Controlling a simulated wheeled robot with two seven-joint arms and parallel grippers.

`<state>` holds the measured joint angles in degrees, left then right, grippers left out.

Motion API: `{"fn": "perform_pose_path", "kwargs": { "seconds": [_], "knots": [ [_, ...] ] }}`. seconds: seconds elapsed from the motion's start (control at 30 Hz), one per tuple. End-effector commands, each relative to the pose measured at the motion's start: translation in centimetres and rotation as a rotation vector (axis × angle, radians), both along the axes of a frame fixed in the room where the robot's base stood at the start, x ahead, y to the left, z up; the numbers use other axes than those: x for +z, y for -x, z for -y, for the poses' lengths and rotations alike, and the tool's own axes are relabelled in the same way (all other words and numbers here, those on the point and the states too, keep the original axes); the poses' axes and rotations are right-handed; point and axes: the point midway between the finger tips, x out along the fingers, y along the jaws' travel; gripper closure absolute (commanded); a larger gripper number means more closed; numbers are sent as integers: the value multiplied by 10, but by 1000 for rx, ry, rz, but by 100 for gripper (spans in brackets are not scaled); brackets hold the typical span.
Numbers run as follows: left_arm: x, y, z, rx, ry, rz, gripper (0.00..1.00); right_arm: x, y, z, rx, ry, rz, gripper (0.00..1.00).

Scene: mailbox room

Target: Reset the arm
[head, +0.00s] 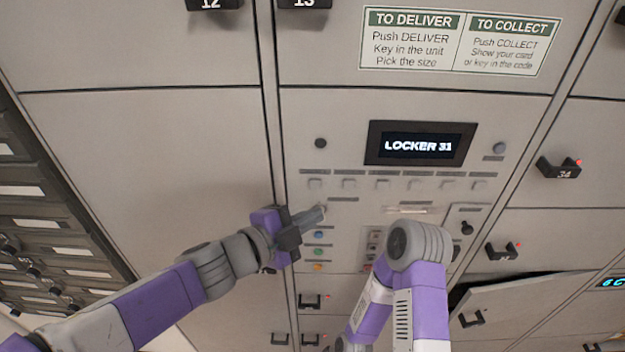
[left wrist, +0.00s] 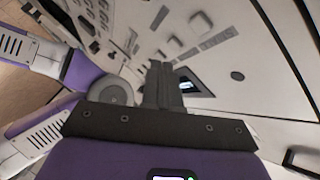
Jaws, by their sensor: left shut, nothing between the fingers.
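My left gripper (head: 315,215) is shut and empty in front of the locker control panel (head: 345,235), near its left column of small buttons. In the left wrist view its closed fingers (left wrist: 163,85) point at the panel. I cannot tell whether the fingertips touch it. My right arm (head: 415,275) is folded in front of the panel's lower right part; its gripper is not in view. The panel's screen (head: 420,145) reads "LOCKER 31"; it also shows in the left wrist view (left wrist: 187,86), partly behind the fingers.
A green-and-white instruction sign (head: 458,40) is above the screen. A locker door (head: 520,305) at the lower right stands ajar, with a dark gap along its top. Closed lockers with black handles (head: 558,168) surround the panel. Mail slots (head: 40,220) line the left side.

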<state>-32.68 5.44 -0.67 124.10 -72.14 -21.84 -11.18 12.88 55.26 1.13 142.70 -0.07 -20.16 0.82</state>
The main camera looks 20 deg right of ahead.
Motion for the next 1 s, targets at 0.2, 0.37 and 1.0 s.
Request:
{"fn": "perform_pose_path", "kwargs": {
  "seconds": [0.2, 0.37, 1.0],
  "knots": [
    [-7, -3, -1, 9, 1, -20, 100, -1, 0, 0, 0, 0, 0, 100],
    [-68, -25, -15, 106, 21, -212, 100, -8, 0, 0, 0, 0, 0, 100],
    [-476, 37, -170, 1119, 272, -1537, 100, -53, 0, 0, 0, 0, 0, 100]
  ]
}}
